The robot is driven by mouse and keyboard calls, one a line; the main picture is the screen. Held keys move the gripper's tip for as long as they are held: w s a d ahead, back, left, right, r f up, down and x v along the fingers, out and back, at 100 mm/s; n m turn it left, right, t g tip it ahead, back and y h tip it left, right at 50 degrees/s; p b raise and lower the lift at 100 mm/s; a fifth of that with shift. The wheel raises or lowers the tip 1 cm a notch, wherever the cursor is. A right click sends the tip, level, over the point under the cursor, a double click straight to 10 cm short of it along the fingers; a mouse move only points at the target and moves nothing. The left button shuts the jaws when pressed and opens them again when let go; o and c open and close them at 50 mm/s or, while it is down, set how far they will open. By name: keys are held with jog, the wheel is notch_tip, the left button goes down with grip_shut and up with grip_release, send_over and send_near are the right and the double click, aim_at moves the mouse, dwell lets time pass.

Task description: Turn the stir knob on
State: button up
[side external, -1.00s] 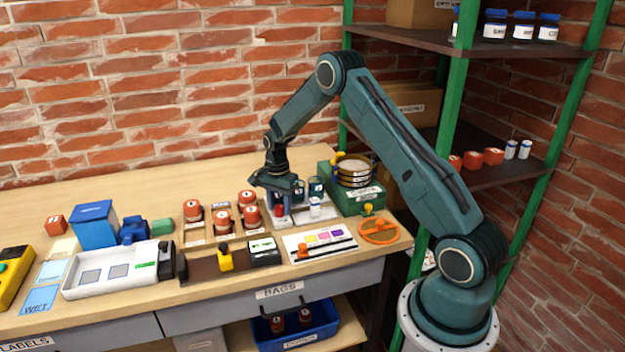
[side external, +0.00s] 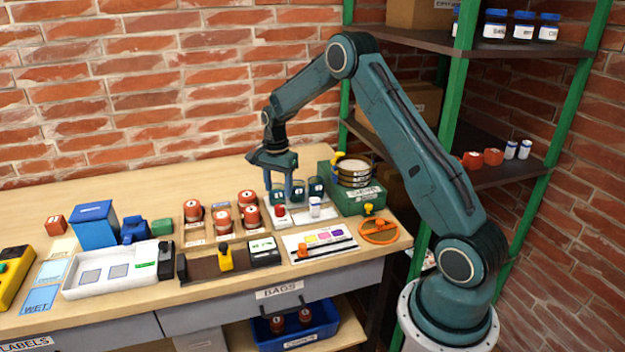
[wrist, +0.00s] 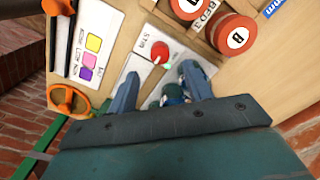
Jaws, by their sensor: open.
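The red stir knob (wrist: 159,52) sits on a white plate marked STIR (wrist: 133,63) in the wrist view, just past my fingertips. In the side view the knob (side external: 280,211) is at the left front of the white stirrer base. A pale pointer line and a small green mark show at the knob's edge; its exact angle is hard to read. My gripper (side external: 279,188) is open, pointing down above and slightly behind the knob. In the wrist view my gripper (wrist: 161,74) has its two fingers spread, apart from the knob, with nothing held.
The green sieve shaker (side external: 360,197) is on the right, with an orange handwheel (side external: 379,231) in front.

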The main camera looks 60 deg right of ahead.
aim_at(279, 206)
notch_tip(279, 206, up, 7)
jog(key=shift+r, duration=0.15)
dwell(0.4)
jog(key=s+a+r+n+t, duration=0.3)
jog(key=s+a+r+n, duration=0.5)
jog(key=s+a+r, duration=0.55)
jog(key=s+a+n+t, duration=0.1)
jog(key=s+a+n, duration=0.3)
jog(key=s, duration=0.4)
jog(key=s+a+r+n+t, duration=0.1)
jog(key=s+a+n, duration=0.4)
jog(key=s, duration=0.4)
jog(key=shift+s+n+t, duration=0.15)
jog(key=shift+n+t, duration=0.15)
jog(key=shift+n, duration=0.3)
